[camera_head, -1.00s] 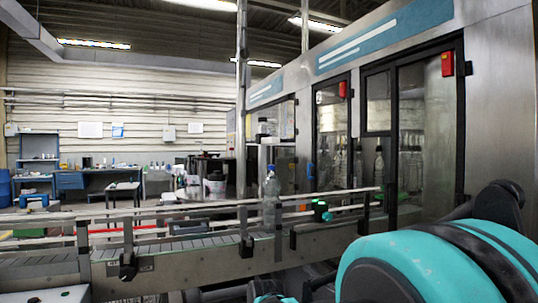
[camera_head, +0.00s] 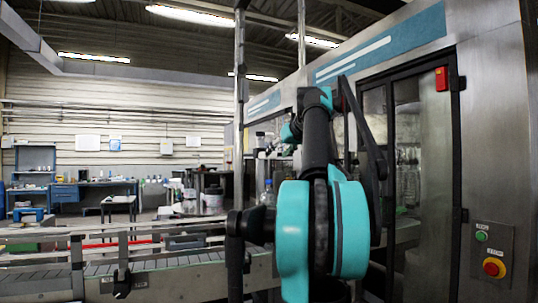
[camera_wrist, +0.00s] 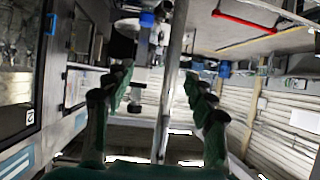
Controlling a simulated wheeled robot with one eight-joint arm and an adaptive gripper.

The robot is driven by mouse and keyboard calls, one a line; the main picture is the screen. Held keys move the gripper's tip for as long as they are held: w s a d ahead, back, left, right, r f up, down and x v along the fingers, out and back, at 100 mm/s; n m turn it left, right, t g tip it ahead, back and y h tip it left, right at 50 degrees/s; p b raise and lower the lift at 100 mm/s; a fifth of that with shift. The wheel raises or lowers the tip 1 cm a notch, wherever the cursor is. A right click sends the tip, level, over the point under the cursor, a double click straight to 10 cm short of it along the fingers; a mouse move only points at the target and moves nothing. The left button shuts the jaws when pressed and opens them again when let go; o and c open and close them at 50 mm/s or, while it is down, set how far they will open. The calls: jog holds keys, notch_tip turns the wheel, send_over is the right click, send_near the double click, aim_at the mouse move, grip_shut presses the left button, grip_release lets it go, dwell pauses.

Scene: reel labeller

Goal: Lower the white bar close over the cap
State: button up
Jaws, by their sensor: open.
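A clear bottle with a blue cap (camera_head: 268,184) stands by the conveyor in the head view, its lower part hidden behind my arm. White rails (camera_head: 110,229) run along the conveyor to the left of it; I cannot tell if one of them is the white bar. My gripper (camera_wrist: 158,75) is open in the wrist view, its dark green fingers spread with nothing held between them. A pale upright post (camera_wrist: 172,80) shows between the fingers, apparently behind them. In the head view my arm hides the gripper.
The conveyor (camera_head: 55,281) runs across the lower left. The labeller's dark-framed door (camera_head: 415,160) is on the right, beside a button panel (camera_head: 492,255). A metal post (camera_head: 239,100) rises near the bottle. Workbenches (camera_head: 85,192) stand far back left.

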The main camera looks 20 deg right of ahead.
notch_tip(320, 180, up, 7)
jog(key=s+d+t, duration=0.1)
jog(key=s+d, duration=0.1)
jog(key=d, duration=0.1)
jog(key=shift+h, duration=0.4)
jog(key=x, duration=1.7)
jog(key=shift+w+a+f, duration=0.15)
jog(key=shift+w+f, duration=0.1)
grip_shut()
